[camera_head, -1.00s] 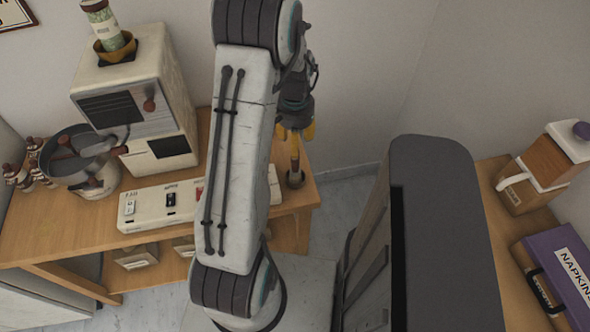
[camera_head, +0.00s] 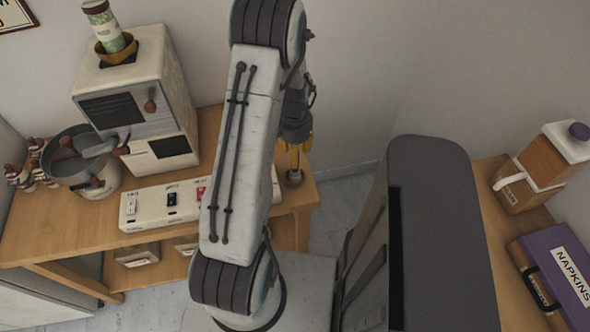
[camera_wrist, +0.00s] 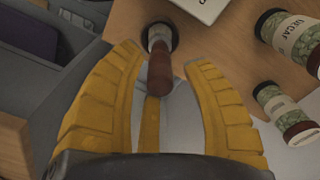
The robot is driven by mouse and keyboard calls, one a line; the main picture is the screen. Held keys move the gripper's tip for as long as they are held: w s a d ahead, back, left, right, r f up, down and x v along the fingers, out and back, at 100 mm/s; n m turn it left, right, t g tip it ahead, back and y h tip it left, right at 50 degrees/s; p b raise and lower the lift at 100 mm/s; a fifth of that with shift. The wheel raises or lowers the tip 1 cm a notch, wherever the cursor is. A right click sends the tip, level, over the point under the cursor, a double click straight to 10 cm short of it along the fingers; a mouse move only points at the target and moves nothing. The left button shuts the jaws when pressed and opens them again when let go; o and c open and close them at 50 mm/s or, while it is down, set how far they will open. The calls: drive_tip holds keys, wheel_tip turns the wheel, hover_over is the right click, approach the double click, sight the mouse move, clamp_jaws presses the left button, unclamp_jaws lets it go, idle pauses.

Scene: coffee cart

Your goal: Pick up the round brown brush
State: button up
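The round brown brush (camera_head: 294,175) stands near the right end of the wooden counter, its handle pointing up and its dark round base at the bottom. In the wrist view the brush (camera_wrist: 163,72) shows its brown handle toward the camera, between my two yellow fingers. My gripper (camera_wrist: 161,60) is open around the handle, with a gap visible on both sides. In the head view my gripper (camera_head: 296,143) is right above the brush, and my arm hides part of the counter to its left.
A white switch panel (camera_head: 150,206) lies left of the brush. A white coffee machine (camera_head: 160,130) and a grey pot (camera_head: 80,165) stand further left. In the wrist view, green-labelled jars (camera_wrist: 292,38) are at the right. The counter's edge is close to the brush.

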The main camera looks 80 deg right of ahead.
clamp_jaws()
idle(0.5)
